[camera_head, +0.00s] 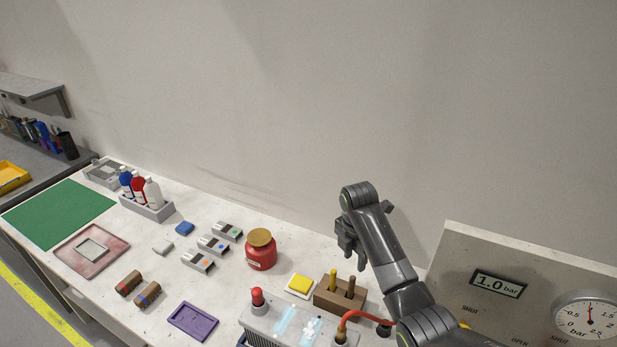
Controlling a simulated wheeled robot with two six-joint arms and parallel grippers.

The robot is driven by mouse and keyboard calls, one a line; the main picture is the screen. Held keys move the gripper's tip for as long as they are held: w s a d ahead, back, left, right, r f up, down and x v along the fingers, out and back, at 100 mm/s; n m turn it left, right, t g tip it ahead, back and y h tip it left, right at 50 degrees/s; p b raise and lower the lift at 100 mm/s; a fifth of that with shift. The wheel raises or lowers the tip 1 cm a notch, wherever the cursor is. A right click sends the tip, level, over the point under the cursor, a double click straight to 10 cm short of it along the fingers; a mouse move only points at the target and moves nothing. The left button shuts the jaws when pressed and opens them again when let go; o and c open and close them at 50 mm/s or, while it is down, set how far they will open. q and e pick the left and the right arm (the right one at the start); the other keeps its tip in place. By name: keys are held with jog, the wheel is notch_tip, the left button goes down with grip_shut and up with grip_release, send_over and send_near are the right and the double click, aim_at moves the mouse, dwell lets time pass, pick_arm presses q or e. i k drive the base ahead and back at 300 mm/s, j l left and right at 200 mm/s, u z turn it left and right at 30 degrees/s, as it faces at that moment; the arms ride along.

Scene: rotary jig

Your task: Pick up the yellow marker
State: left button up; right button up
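No thing in view is plainly a yellow marker. A brown wooden block (326,301) at the lower middle holds two upright sticks. One is a yellow-brown stick (333,279) and the other is a dark brown stick (351,288). My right gripper (352,258) points down above and behind the block, apart from the sticks. I see nothing held in it, but its finger gap is too small to judge. My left gripper is not in view.
A yellow pad (301,284) lies left of the block. A red jar (261,250) stands further left. A grey box (290,325) with a red knob is in front. A gauge panel (460,255) rises at right. The table is fairly clear around the purple tray (193,322).

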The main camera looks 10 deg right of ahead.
aim_at(332, 285)
jog(key=k+j, duration=0.15)
jog(key=j, duration=0.25)
jog(key=k+j, duration=0.15)
jog(key=j, duration=0.25)
jog(key=k+j, duration=0.15)
jog(key=j, duration=0.25)
jog(key=k+j, duration=0.1)
jog(key=j, duration=0.3)
jog(key=k+j, duration=0.15)
jog(key=j, duration=0.25)
